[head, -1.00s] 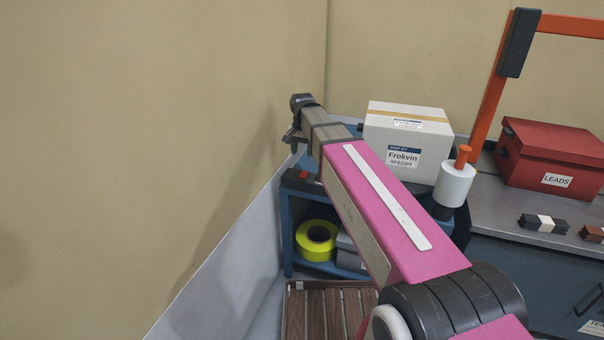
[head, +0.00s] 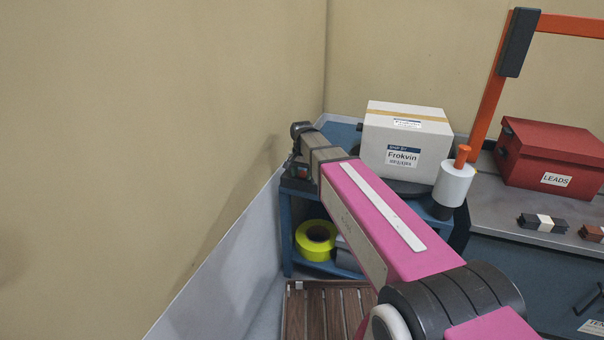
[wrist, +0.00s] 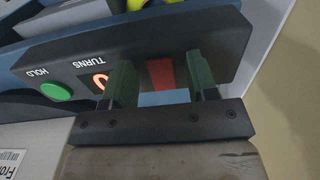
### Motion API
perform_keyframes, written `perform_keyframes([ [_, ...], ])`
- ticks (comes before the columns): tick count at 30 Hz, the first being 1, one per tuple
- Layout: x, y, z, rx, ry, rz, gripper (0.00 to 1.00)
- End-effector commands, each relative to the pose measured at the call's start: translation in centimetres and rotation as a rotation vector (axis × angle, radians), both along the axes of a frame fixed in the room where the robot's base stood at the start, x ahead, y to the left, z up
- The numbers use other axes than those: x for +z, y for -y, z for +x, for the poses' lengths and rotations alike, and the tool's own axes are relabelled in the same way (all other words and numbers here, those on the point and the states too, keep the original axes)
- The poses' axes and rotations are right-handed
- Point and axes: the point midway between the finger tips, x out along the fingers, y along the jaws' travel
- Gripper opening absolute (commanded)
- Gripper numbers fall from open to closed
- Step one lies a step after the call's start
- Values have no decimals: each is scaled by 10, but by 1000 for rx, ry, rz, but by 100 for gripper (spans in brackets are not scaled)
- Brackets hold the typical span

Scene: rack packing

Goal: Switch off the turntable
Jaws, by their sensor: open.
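The turntable (head: 408,188) shows as a dark disc under a white Frokvin box (head: 403,157), on a blue stand in the head view. Its dark control panel (wrist: 218,48) fills the upper wrist view. The panel has a green HOLD button (wrist: 56,92), a lit orange-red TURNS display (wrist: 100,82) partly hidden by a finger, and a red switch (wrist: 160,74). My gripper (wrist: 161,80) is open, its two dark green fingers on either side of the red switch. I cannot tell whether they touch the panel. In the head view my gripper (head: 296,168) is at the panel, largely covering it.
The blue stand (head: 286,235) is close to the beige wall and a grey partition. Yellow tape (head: 316,240) lies on its lower shelf. A white cylinder with an orange top (head: 454,184) stands right of the box. A red LEADS box (head: 550,155) is on the bench.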

Motion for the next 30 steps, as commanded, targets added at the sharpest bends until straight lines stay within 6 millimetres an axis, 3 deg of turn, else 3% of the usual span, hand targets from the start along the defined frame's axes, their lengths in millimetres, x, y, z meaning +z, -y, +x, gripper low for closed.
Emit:
perform_keyframes([
  [4,0,0,0,0,0,0,53],
  [9,0,0,0,0,0,0,4],
  [30,3,2,6,0,-247,90,4],
])
